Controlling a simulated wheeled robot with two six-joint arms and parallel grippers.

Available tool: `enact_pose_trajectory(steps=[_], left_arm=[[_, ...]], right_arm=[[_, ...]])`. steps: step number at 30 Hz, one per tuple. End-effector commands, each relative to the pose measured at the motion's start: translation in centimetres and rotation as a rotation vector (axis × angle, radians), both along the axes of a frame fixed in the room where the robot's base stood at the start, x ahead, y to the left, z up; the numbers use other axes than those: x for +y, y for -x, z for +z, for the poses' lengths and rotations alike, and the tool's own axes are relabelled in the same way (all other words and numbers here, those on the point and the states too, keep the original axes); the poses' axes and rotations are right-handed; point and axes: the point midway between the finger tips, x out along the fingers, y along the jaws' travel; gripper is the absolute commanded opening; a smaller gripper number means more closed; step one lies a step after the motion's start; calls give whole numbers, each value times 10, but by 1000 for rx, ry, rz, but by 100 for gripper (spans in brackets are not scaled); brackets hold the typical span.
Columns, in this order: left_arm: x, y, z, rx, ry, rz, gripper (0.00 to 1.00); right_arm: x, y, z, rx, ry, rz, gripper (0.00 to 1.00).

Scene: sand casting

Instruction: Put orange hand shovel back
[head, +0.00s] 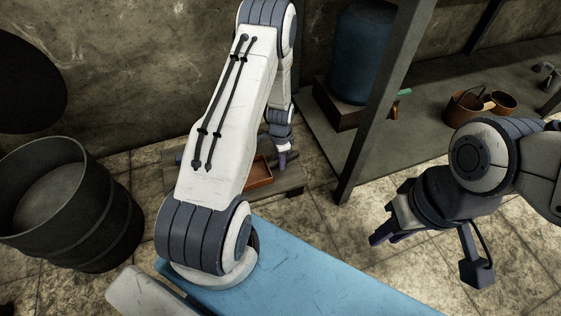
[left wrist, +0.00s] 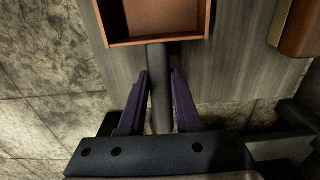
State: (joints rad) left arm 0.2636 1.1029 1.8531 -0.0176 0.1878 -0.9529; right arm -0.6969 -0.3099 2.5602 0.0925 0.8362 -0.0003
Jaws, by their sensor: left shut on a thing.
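The orange hand shovel shows in the left wrist view as an open, box-like orange-brown scoop (left wrist: 155,38) with a dark round handle (left wrist: 159,88). My left gripper (left wrist: 159,75) has its two fingers on either side of this handle and is shut on it. In the head view the shovel's scoop (head: 260,172) is over a low wooden board, partly hidden by my left arm. My left gripper (head: 283,160) is at its right. Whether the scoop touches the board is unclear. My right gripper (head: 384,232) hangs over the floor at the right, apart from any object; its opening is unclear.
The low wooden board (head: 172,158) stands by the wall. A dark barrel (head: 75,205) is at the left. At the right, a grey workbench (head: 425,122) with a post (head: 375,105) holds a blue tank (head: 358,55) and brown pots (head: 465,106). Tiled floor lies open between.

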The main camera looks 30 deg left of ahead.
Motion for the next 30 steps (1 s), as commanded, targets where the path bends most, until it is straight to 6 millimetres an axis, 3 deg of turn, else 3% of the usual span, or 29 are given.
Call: enact_pose_trajectory(steps=[5,6,8,20,30], left_arm=[[0,0,-2,0,0,0,0],[0,0,-2,0,0,0,40],[0,0,-2,0,0,0,62],[0,0,5,-1,-1,0,62],[0,-1,74,-1,0,0,62]], right_arm=[[0,0,-1,-1,-1,0,30],[0,0,0,0,0,0,30],[0,0,0,-1,-1,0,30],[0,0,4,0,0,0,30],[0,0,52,-1,-1,0,30]])
